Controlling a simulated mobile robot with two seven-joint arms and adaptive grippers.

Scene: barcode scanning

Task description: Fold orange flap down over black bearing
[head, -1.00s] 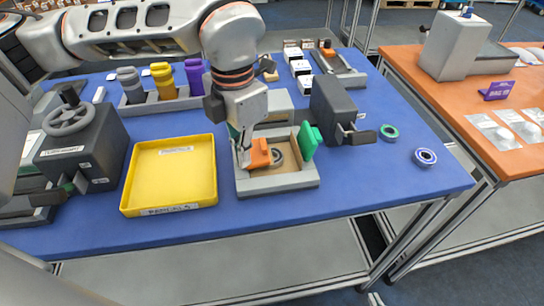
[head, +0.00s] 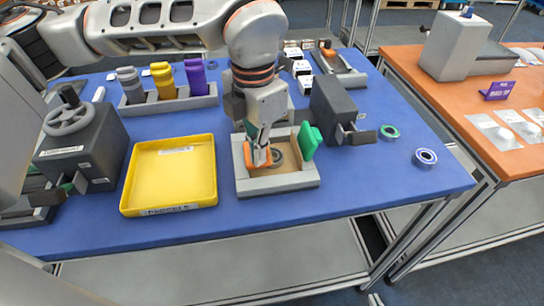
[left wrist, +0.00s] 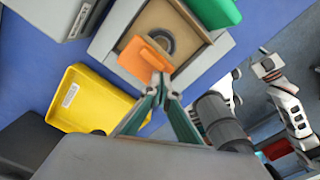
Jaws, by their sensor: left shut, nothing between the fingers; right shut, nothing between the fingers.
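The grey fixture box (head: 292,181) stands on the blue table with a tan inside. The black bearing (head: 277,156) lies in it as a dark ring; in the left wrist view the bearing (left wrist: 168,42) is partly covered by the orange flap (left wrist: 140,53). The orange flap (head: 250,157) is at the box's left side, beside and partly over the bearing. My left gripper (head: 263,160) is shut and empty, its tips at the flap; in the left wrist view the tips (left wrist: 162,82) meet at the flap's near edge. Whether they touch it is unclear. My right gripper is not in view.
A green flap (head: 310,140) stands up at the box's right side. A yellow tray (head: 205,188) lies left of the box. A dark device with a lever (head: 333,105) stands behind right. Two rings (head: 425,158) lie at the right, with clear table around them.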

